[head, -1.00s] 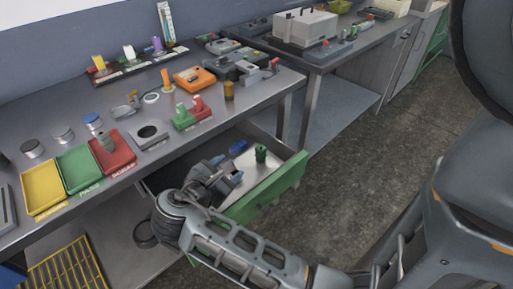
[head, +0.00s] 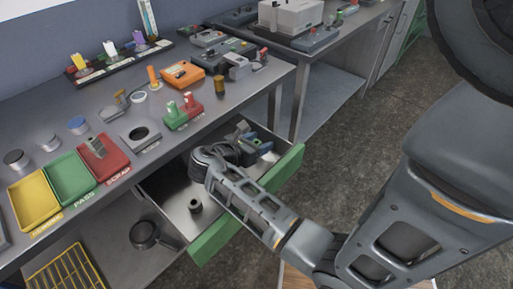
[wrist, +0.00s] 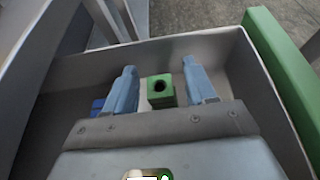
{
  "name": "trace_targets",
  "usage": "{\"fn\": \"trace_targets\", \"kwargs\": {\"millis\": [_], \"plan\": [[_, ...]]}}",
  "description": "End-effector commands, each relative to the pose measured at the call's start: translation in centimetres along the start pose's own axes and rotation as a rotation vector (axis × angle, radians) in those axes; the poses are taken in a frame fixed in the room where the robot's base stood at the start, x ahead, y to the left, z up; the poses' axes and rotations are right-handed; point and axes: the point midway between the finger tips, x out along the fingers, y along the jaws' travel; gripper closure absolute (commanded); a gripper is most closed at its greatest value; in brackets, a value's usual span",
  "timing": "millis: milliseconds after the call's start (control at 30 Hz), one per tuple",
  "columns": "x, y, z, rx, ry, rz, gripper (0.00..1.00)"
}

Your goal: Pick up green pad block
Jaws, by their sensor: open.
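The green pad block (wrist: 160,95) is a small green block with a dark round hole in its top. In the wrist view it stands in the open drawer (head: 218,238), between the two blue-grey fingers of my gripper (wrist: 159,67). The fingers are apart, with a gap on each side of the block, narrower on the left. My gripper (head: 253,137) is over the far right part of the drawer in the head view, where the arm and fingers largely hide the block.
A blue piece (wrist: 97,105) lies just left of the left finger. The green drawer front (wrist: 285,65) rises on the right. A small dark cylinder (head: 195,206) stands in the drawer's nearer part. The workbench above holds yellow, green and red trays (head: 104,168).

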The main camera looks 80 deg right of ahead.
Motion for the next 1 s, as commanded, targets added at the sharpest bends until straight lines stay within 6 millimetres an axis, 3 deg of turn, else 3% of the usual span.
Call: {"fn": "trace_targets", "kwargs": {"millis": [233, 800, 1000], "plan": [[0.16, 0.0, -0.04, 0.0, 0.0, 0.001, 0.45], [0.13, 0.01, -0.03, 0.0, 0.0, 0.002, 0.99], [0.12, 0.02, -0.01, 0.0, 0.0, 0.002, 1.0]]}}
